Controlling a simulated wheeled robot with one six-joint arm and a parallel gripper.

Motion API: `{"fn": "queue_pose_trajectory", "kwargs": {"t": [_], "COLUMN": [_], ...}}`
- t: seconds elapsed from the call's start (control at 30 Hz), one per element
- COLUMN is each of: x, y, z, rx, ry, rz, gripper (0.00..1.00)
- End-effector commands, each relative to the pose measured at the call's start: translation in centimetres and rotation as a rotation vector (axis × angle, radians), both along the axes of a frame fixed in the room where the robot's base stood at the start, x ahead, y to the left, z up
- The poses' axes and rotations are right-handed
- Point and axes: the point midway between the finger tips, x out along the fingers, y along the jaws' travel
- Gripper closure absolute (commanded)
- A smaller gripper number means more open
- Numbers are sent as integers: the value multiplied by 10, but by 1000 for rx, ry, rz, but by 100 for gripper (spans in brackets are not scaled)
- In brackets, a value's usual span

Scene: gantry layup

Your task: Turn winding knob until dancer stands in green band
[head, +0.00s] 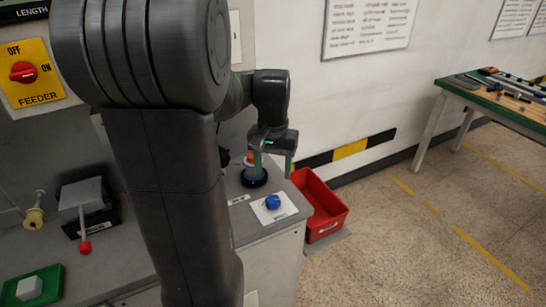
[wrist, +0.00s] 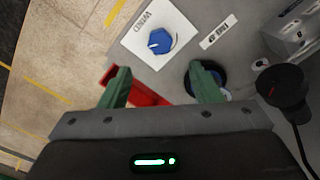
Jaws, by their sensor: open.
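The blue winding knob (head: 272,202) sits on a white plate (head: 284,210) near the right end of the grey machine top. In the wrist view the knob (wrist: 161,41) has a white pointer mark, and its plate (wrist: 135,42) is lettered WIND. My gripper (head: 274,162) is open, above and a little behind the knob in the head view. In the wrist view the green fingers of my gripper (wrist: 161,80) are apart, with nothing between them, and the knob lies beyond their tips. I cannot make out the dancer or a green band in either view.
A round black base (head: 254,178) with an orange-and-white part stands close behind the knob, partly hidden by my gripper. A red bin (head: 322,207) is on the floor to the right. The feeder switch (head: 24,72) and a red-tipped lever (head: 85,246) are at left.

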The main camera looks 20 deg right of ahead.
Motion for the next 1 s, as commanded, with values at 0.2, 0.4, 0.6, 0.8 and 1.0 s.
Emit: {"fn": "queue_pose_trajectory", "kwargs": {"t": [0.2,0.4,0.6,0.8,1.0], "x": [0,0,0,0,-1], "y": [0,0,0,0,0], "z": [25,29,29,27,7], "rx": [-1,0,0,1,2], "ry": [-1,0,0,1,5], "rz": [0,0,0,0,0], "gripper": [43,43,43,43,43]}}
